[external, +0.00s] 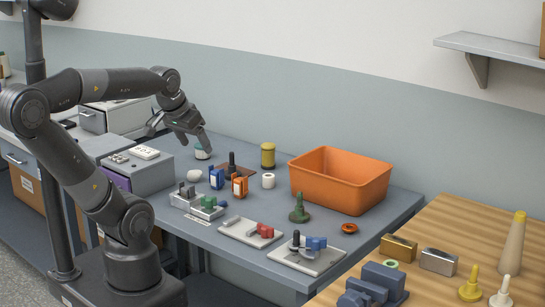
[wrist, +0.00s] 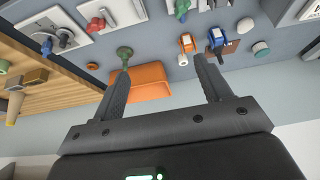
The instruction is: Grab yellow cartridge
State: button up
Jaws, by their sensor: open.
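The yellow cartridge (external: 267,155) is an upright yellow cylinder with dark ends. It stands towards the back of the blue-grey table, left of the orange bin, in the external view. I cannot make it out in the wrist view, where a finger may hide it. My gripper (external: 178,138) is above the table's back left part, left of the cartridge and apart from it. Its two fingers are spread with nothing between them, as the wrist view also shows (wrist: 160,64).
An orange bin (external: 334,196) stands right of the cartridge. A white jar (external: 203,153) is near my gripper.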

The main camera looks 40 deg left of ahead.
jog(key=w+a+r+n, duration=0.1)
jog(key=w+a+r, duration=0.15)
jog(key=w, duration=1.05)
jog(key=n+g+y, duration=0.1)
jog(key=n, duration=0.1)
send_over(268, 145)
jog(key=s, duration=0.2)
notch_tip(268, 145, down, 15)
jog(key=x, duration=0.6)
jog(key=shift+s+d+f, duration=0.1)
jog(key=shift+s+d, duration=0.2)
jog(key=x, duration=0.5)
jog(key=shift+s+a+f, duration=0.15)
jog(key=shift+s, duration=0.05)
jog(key=c, duration=1.2)
jog(key=shift+o, duration=0.2)
